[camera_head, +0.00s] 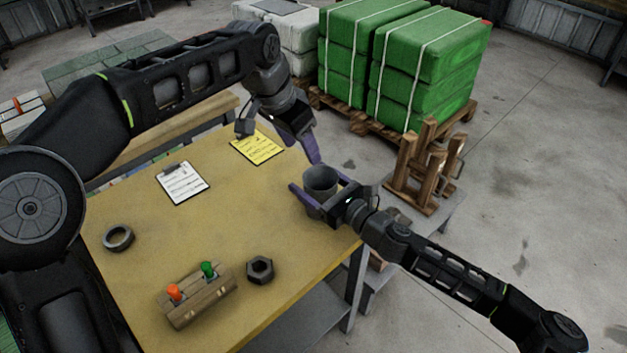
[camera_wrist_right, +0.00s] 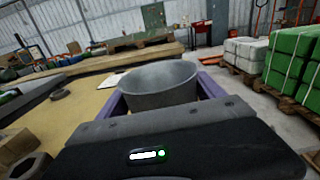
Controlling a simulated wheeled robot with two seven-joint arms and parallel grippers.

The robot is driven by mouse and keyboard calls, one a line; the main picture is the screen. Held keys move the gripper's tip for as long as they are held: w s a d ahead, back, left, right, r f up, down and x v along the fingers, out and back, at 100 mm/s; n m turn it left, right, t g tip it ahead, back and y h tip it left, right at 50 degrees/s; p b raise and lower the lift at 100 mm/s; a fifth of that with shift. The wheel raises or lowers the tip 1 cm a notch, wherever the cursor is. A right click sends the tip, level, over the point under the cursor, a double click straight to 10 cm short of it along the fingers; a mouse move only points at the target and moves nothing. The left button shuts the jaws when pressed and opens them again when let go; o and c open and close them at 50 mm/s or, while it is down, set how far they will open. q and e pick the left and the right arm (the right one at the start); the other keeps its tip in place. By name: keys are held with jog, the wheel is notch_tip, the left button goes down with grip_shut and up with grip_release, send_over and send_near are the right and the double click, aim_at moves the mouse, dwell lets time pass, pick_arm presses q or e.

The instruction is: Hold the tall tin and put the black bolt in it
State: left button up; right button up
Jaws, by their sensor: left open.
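The tall tin (camera_head: 321,182) is a grey, open-topped cup at the table's right corner. It also shows in the right wrist view (camera_wrist_right: 158,84), upright, with its rim facing up. My right gripper (camera_head: 325,200) has its purple fingers on both sides of the tin and appears shut on it. My left gripper (camera_head: 314,152) is open just behind and above the tin's rim, its purple fingers pointing down; I see nothing in it. I cannot make out a black bolt. The tin's bottom is hidden.
On the yellow table (camera_head: 225,220) are a black hex nut (camera_head: 260,269), a dark ring (camera_head: 118,238), a wooden block with orange and green pegs (camera_head: 195,297), a clipboard (camera_head: 183,183) and a yellow sheet (camera_head: 257,147). A wooden rack (camera_head: 427,170) stands beyond the right edge.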

aim_at(332, 195)
jog(key=o, duration=0.4)
jog(key=v, duration=1.2)
dwell(0.4)
